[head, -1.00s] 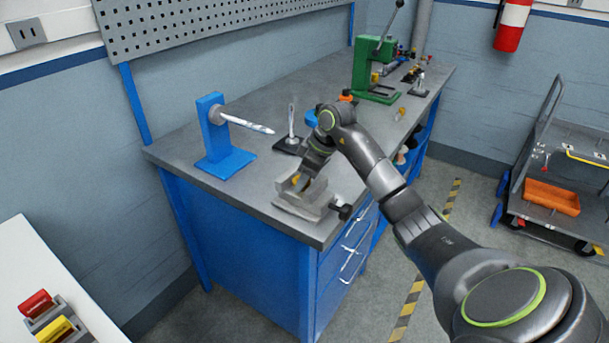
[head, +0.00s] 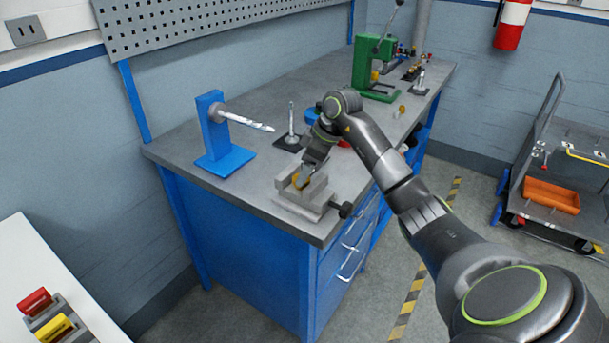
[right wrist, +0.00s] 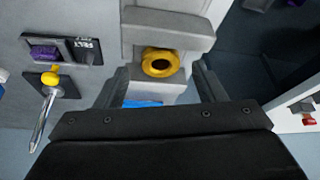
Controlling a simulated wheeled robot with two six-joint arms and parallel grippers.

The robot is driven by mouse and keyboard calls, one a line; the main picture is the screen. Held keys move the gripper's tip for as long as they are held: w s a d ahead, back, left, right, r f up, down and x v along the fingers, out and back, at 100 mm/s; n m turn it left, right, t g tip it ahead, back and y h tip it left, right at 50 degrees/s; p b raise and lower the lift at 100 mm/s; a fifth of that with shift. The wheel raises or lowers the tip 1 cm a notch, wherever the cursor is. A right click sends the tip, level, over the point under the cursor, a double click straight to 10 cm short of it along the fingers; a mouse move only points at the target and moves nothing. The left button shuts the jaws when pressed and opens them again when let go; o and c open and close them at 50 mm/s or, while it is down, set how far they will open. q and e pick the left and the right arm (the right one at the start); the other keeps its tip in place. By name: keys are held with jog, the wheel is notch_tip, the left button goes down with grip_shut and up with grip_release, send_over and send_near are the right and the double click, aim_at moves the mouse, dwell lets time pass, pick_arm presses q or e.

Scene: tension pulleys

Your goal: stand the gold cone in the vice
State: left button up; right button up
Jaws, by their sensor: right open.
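The gold cone (head: 302,183) sits in the grey vice (head: 312,212) at the near corner of the workbench. In the right wrist view the cone (right wrist: 160,63) shows as a gold ring with a dark hole, end-on, between the pale vice jaws (right wrist: 168,28). Its lower part is hidden. My right gripper (head: 307,172) is just behind and above the cone. In the right wrist view its two fingers (right wrist: 158,84) are spread apart and empty, with the cone beyond them. My left gripper is out of view.
A blue stand (head: 222,158) with a tapered spindle (head: 250,124) stands left of the vice. An upright spindle on a black base (head: 289,143) is behind it. A green press (head: 376,75) stands at the bench's far end. Bare bench top (head: 250,180) lies left of the vice.

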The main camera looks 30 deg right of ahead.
jog(key=b+v, duration=0.1)
jog(key=v, duration=0.8)
jog(key=shift+s+r, duration=0.2)
jog(key=shift+r, duration=0.05)
